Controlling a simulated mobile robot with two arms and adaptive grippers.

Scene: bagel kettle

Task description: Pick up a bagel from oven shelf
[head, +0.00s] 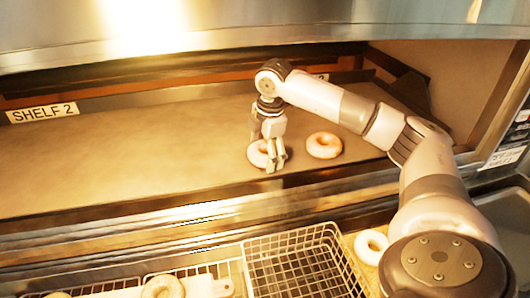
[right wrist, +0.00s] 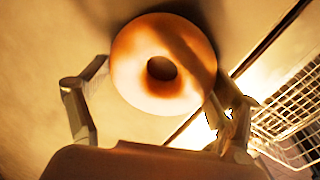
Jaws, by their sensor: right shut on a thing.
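Two bagels lie on the oven shelf (head: 130,150) marked SHELF 2. One bagel (head: 258,154) is at my right gripper (head: 275,165), and the other bagel (head: 324,145) lies just to its right. In the right wrist view the gripped bagel (right wrist: 135,75) shows large, pale with a browned ring and hole. The fingers of my right gripper (right wrist: 160,115) are on either side of it and shut on it. The bagel appears still at shelf level; I cannot tell whether it is lifted. My left gripper is not in view.
Below the shelf front, an empty wire basket (head: 300,265) stands in the middle. Another basket (head: 205,272) to its left has a bagel (head: 163,287) in it. A further bagel (head: 371,243) lies to the right, near my arm. The metal hood (head: 230,25) overhangs the shelf. The shelf's left side is clear.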

